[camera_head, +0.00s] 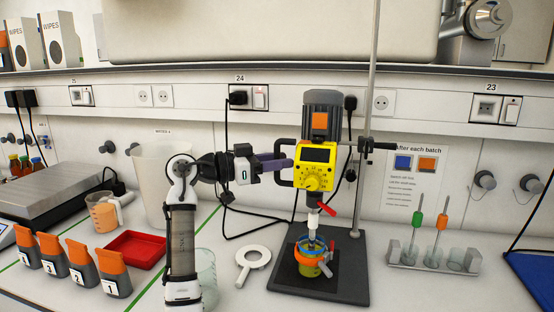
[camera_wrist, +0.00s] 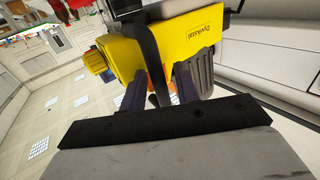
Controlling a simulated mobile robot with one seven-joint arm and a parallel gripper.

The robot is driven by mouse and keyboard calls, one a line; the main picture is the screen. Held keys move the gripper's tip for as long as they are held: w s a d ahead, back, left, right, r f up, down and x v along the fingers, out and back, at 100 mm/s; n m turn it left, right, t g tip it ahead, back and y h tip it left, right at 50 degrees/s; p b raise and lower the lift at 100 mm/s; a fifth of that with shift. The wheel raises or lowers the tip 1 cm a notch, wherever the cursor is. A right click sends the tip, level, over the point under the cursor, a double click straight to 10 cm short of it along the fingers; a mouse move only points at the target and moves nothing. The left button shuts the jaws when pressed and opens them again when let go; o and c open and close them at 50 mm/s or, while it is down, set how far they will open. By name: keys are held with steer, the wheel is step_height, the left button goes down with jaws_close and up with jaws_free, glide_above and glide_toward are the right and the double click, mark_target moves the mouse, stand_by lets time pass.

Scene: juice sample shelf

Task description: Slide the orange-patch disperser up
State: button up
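The orange-patch disperser (camera_head: 316,168) has a yellow body, a grey motor and an orange square on it. It hangs on a stand rod (camera_head: 370,100), and its shaft reaches down to a clamped vessel (camera_head: 312,262) on the black base. My gripper (camera_head: 288,162) is at the disperser's left side, by its black handle (camera_head: 280,178). In the wrist view the handle (camera_wrist: 150,45) passes between the two dark purple fingers of my gripper (camera_wrist: 160,82). The fingers stand apart, with a gap visible beside the handle.
A white ring-shaped piece (camera_head: 252,262) lies left of the stand base (camera_head: 345,285). A rack (camera_head: 434,258) with green and orange tools stands to the right. Left are a red tray (camera_head: 136,249), orange-topped containers (camera_head: 84,262) and a large beaker (camera_head: 150,190). A black cable runs behind the stand.

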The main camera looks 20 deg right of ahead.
jaws_close()
